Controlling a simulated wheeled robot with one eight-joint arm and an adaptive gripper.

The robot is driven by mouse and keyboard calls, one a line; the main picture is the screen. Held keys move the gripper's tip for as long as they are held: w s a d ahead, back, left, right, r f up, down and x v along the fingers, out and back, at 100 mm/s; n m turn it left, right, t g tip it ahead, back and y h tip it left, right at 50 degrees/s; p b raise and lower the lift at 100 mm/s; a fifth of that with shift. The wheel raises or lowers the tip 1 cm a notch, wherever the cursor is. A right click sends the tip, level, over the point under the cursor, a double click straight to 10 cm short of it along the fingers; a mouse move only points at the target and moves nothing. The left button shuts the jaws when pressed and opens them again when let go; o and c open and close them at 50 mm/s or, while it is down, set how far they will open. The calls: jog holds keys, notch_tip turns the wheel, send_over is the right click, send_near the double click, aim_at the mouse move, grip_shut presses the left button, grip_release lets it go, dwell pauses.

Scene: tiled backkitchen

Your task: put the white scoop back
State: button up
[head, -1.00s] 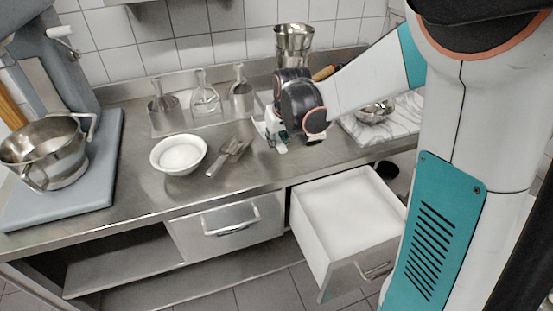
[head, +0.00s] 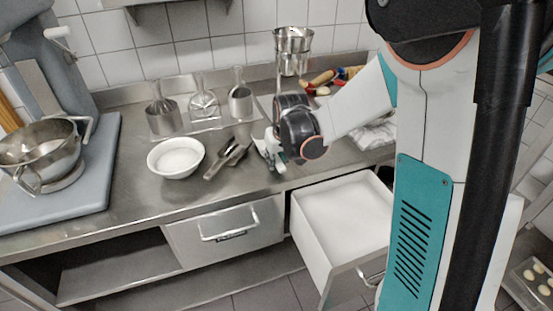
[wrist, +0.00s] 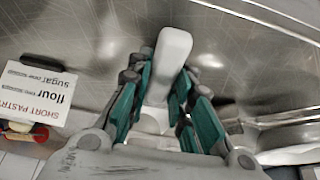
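My gripper (wrist: 160,100) is closed around a white, rounded, elongated piece (wrist: 170,60) in the wrist view, with teal finger pads on both sides. It looks like the white scoop's handle; the rest of the scoop is mostly hidden. In the head view my gripper (head: 275,148) is low over the steel counter, behind the open drawer. Whether the scoop touches the counter I cannot tell. A rack (head: 200,127) at the back wall holds upright metal scoops, left of my gripper.
A metal scoop (head: 228,158) and a white bowl (head: 176,157) of white powder lie left of my gripper. The open drawer (head: 340,225) has an empty white inside. A steel mixing bowl (head: 42,150) stands far left. A recipe card (wrist: 35,90) shows in the wrist view.

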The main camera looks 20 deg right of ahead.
jog(key=shift+o, duration=1.3)
jog(key=shift+r, duration=0.1)
jog(key=shift+s+r+p, duration=0.1)
jog(key=shift+r+p, duration=0.2)
jog(key=p+v, duration=0.4)
jog(key=v, duration=0.8)
jog(key=s+a+r+t, duration=0.1)
jog(key=s+a+r, duration=0.1)
jog(key=s, duration=0.8)
jog(key=s+a+r+t, duration=0.1)
jog(key=s+r, duration=0.3)
jog(key=s, duration=0.7)
jog(key=shift+s+a+t, duration=0.25)
jog(key=shift+a+t, duration=0.15)
jog(key=shift+a, duration=0.15)
